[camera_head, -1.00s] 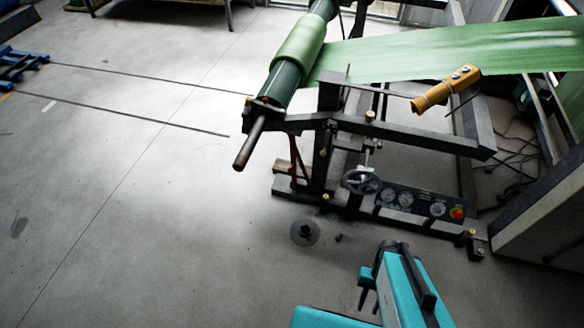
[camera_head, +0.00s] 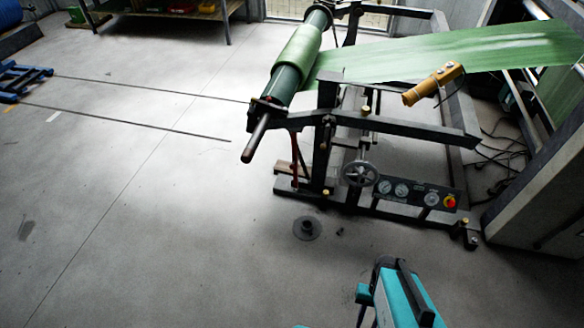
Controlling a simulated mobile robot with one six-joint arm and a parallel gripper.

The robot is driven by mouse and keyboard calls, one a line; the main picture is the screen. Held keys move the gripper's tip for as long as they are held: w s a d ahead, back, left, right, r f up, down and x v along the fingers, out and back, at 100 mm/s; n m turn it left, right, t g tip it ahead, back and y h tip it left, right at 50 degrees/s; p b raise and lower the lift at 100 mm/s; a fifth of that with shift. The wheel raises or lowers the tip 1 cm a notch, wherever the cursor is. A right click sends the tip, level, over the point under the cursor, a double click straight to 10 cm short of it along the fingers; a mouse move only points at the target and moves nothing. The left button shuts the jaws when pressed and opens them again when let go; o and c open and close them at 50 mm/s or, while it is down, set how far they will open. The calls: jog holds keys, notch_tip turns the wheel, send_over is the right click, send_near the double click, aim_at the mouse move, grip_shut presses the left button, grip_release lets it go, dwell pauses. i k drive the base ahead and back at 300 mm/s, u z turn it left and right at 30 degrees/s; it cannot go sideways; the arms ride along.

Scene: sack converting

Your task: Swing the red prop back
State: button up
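The red prop (camera_head: 294,154) is a thin, upright red bar under the near end of the roll stand (camera_head: 323,150). It stands just below the bracket that carries the shaft end, beside a brown block at floor level. The dark green roll (camera_head: 289,78) with its bare shaft lies above it. My teal and black arm end shows at the bottom, right of centre, well apart from the prop. A dark prong of what looks like my gripper (camera_head: 361,313) points down there; the frames do not show whether it is open or shut.
A yellow pendant control (camera_head: 433,84) hangs over the stand's right side. A handwheel (camera_head: 360,173) and gauge panel (camera_head: 418,193) sit low on the stand. A dark flanged disc (camera_head: 307,228) lies on the floor in front. The floor to the left is largely clear.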

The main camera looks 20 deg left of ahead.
aim_at(294, 167)
jog(key=z, duration=1.35)
jog(key=k, duration=0.1)
jog(key=u, duration=2.8)
jog(key=i, duration=0.85)
jog(key=z, duration=0.45)
jog(key=k, duration=0.1)
jog(key=u, duration=1.45)
